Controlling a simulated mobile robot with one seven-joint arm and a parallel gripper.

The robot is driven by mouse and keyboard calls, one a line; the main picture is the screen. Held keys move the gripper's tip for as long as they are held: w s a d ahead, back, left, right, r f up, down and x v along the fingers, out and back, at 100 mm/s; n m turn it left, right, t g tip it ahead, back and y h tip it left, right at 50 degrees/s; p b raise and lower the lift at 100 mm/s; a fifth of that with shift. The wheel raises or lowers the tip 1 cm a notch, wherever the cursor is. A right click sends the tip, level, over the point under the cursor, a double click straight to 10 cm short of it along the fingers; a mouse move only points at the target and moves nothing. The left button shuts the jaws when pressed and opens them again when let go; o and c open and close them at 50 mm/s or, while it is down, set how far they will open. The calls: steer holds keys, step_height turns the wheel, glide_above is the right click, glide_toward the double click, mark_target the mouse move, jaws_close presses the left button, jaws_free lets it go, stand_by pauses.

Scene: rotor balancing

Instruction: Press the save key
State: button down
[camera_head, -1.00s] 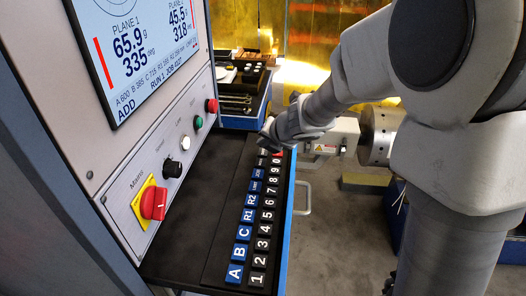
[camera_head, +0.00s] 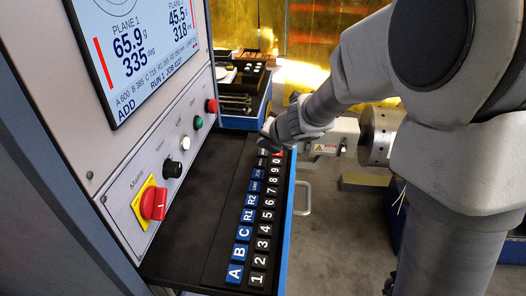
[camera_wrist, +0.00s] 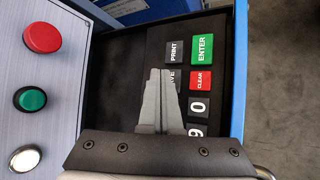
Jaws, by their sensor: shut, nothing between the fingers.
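The save key (camera_wrist: 176,83) is a dark key on the black keypad (camera_wrist: 155,45). It lies between the print key (camera_wrist: 174,50) and my fingers, beside the red clear key (camera_wrist: 201,80). Only the end of its label, "VE", shows; my fingers hide the rest. My gripper (camera_wrist: 160,72) is shut and empty, with its tips over the left part of the save key. I cannot tell whether they touch it. In the head view my gripper (camera_head: 266,136) is at the far end of the keypad and hides the save key there.
The green enter key (camera_wrist: 202,48) and number keys are close by. The screen (camera_head: 140,50) reads "RUN 1" and "ADD". A tray of tools (camera_head: 240,95) lies beyond.

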mark_target(264, 154)
steer(key=shift+f, duration=0.15)
steer(key=shift+f+b, duration=0.3)
steer(key=shift+b, duration=0.1)
steer(key=shift+f+b, duration=0.45)
steer(key=shift+f, duration=0.05)
stand_by(0.7)
steer(key=shift+r, duration=0.15)
steer(key=shift+r+p, duration=0.8)
steer(key=shift+p, duration=0.15)
step_height(264, 154, up, 5)
steer(key=p, duration=0.5)
